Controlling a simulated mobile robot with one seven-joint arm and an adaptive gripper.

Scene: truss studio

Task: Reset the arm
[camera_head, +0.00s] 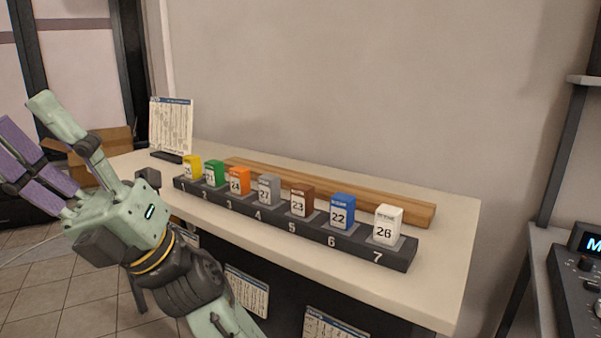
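My gripper (24,122) is at the left of the head view, in front of the table's left end. Its pale green finger and its purple-faced fingers are spread apart, pointing up and left. It is open, and I see nothing between the fingers. It is apart from the black rack (345,256) on the table. The lower part of my arm runs out of the bottom of the picture.
The rack holds a row of coloured blocks, from yellow (193,164) to white (387,224), on the cream table (440,290). A wooden beam (330,190) lies behind. A sheet stand (172,125) and cardboard box (112,143) are left; a console (575,270) is right.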

